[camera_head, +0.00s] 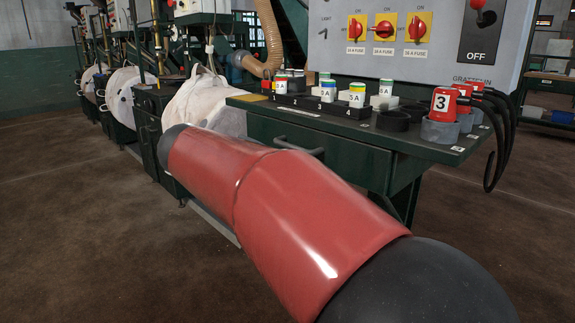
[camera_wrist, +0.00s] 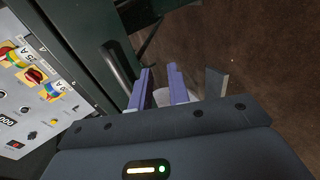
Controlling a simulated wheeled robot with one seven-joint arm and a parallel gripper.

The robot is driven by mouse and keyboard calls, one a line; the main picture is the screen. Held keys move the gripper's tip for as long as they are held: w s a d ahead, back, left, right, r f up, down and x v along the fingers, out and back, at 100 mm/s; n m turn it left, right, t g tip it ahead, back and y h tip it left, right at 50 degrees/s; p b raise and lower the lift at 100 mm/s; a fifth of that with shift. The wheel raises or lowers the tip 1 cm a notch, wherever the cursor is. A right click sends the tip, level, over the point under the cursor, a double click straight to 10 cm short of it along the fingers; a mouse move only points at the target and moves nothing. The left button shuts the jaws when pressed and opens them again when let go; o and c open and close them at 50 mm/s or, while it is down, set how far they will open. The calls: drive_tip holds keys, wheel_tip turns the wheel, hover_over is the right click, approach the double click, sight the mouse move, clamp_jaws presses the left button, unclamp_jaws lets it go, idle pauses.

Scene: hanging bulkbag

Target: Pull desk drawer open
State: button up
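The dark green desk (camera_head: 400,140) stands at the centre right in the head view. Its drawer front (camera_head: 335,152) carries a dark bar handle (camera_head: 300,147), partly hidden by my red arm. In the wrist view the handle (camera_wrist: 120,66) runs along the green drawer front (camera_wrist: 85,35). My gripper (camera_wrist: 160,70) has two purple fingers with a gap between them. It is open, and the handle lies just left of the left finger, not between the fingers. I cannot tell if that finger touches it. My gripper is hidden behind my arm in the head view.
The desk top holds fuses (camera_head: 328,92), dark rings (camera_head: 393,120) and red numbered plugs (camera_head: 441,103) with cables hanging off its right edge. A grey switch panel (camera_head: 440,60) rises behind. White bulk bags (camera_head: 205,103) stand left. Floor (camera_head: 490,240) is free at right.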

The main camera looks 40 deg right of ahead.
drive_tip(key=w+d+r+g+h+b, duration=0.1)
drive_tip(key=w+d+r+h+b, duration=0.15)
drive_tip(key=w+r+h, duration=0.2)
drive_tip(key=d, duration=0.2)
drive_tip(key=d+f, duration=0.1)
drive_tip(key=d, duration=0.4)
drive_tip(key=shift+w+d+f, duration=0.4)
clamp_jaws()
